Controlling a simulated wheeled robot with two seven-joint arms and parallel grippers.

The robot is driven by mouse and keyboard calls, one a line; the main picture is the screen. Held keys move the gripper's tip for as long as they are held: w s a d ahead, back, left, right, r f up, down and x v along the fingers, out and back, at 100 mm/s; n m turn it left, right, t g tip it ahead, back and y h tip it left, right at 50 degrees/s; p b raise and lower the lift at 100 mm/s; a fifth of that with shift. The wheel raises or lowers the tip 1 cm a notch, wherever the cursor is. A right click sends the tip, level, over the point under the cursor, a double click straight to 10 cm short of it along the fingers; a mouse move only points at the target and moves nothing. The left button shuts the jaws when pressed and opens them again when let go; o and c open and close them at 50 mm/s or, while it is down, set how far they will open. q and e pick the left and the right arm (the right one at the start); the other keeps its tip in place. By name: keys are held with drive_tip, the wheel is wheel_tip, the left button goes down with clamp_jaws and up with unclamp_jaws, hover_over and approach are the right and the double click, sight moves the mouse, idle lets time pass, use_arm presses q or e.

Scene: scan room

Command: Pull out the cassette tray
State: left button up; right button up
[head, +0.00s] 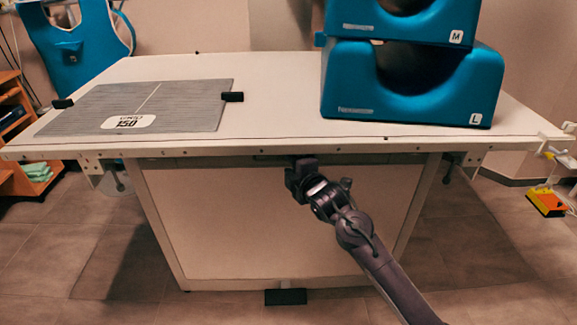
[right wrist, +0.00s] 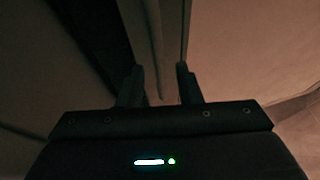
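The table (head: 270,100) has a pale top. A dark strip (head: 215,161) runs under its front edge, where the cassette tray may sit; I cannot make out the tray clearly. My right gripper (head: 301,166) is just under the front edge, near the middle, and hides part of the strip. In the right wrist view my right gripper (right wrist: 160,82) has its two fingers apart. A narrow edge (right wrist: 157,45) runs up between and beyond them; I cannot tell whether they touch it. My left gripper is out of view.
Blue padded blocks (head: 412,85) are stacked on the table's right side. A grey ribbed plate (head: 140,105) with black end grips lies on its left. A black pedal (head: 286,297) is on the floor.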

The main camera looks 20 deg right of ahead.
drive_tip(key=shift+w+a+f, duration=0.1)
drive_tip(key=shift+w, duration=0.4)
drive_tip(key=shift+c, duration=0.3)
clamp_jaws()
drive_tip(key=shift+f, duration=0.1)
